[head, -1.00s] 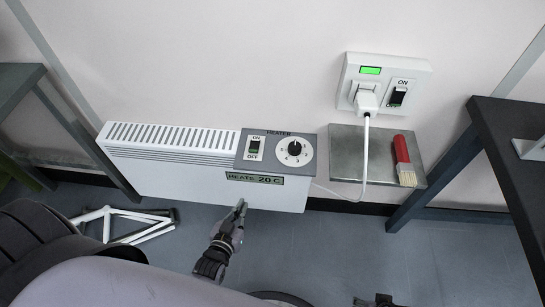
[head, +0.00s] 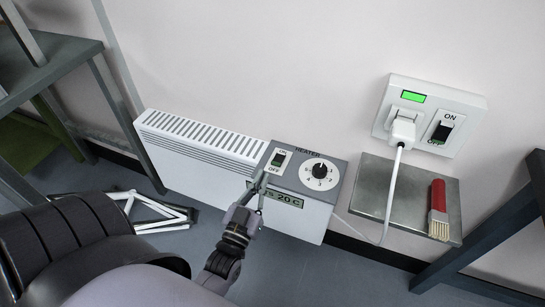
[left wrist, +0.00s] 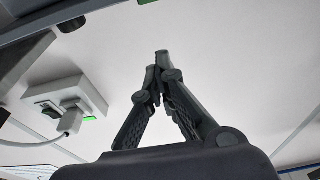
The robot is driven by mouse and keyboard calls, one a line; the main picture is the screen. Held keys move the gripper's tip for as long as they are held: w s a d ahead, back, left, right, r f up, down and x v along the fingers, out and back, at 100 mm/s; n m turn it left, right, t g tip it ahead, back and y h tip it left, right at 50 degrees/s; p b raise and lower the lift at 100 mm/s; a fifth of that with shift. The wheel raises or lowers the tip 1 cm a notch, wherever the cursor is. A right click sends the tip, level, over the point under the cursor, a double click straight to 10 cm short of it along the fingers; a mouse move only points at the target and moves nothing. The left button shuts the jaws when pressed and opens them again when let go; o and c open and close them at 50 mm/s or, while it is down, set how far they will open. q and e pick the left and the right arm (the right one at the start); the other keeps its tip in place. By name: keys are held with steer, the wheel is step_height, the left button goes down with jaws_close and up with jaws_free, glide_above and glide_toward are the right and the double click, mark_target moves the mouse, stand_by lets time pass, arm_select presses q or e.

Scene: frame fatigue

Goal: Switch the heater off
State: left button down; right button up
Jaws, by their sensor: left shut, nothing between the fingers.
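The heater (head: 200,150) is a white slatted panel low against the wall in the head view. Its grey control panel (head: 335,180) carries a rocker switch (head: 278,160) marked ON above and OFF below, with some green showing, and a round white dial (head: 319,173). The display (head: 289,200) below reads 20 C, its left part hidden by my gripper. My left gripper (head: 259,184) is shut and empty, its tips just below and left of the switch; I cannot tell whether they touch the panel. Its closed fingers also show in the left wrist view (left wrist: 161,60). My right gripper is out of view.
A wall outlet (head: 466,105) with a green light, a white plug (head: 403,128) and its own ON/OFF switch (head: 443,130) is at right. Below it, a metal shelf (head: 385,180) holds a red brush (head: 438,205). A white frame (head: 150,212) lies on the floor at left.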

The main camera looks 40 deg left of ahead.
arm_select(q)
steer(key=r+b, duration=0.1)
steer(key=r, duration=0.1)
glide_above(274, 170)
steer(key=shift+w+f, duration=0.1)
step_height(274, 170, down, 2)
steer(key=shift+w+f+b, duration=0.15)
steer(key=shift+f+b, duration=0.05)
steer(key=shift+b, duration=0.4)
steer(key=shift+s+d+f, duration=0.1)
steer(key=shift+s+f, duration=0.1)
steer(key=shift+f, duration=0.55)
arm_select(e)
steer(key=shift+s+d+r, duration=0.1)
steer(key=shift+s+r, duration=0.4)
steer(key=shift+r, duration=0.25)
arm_select(q)
steer(key=shift+b, duration=0.3)
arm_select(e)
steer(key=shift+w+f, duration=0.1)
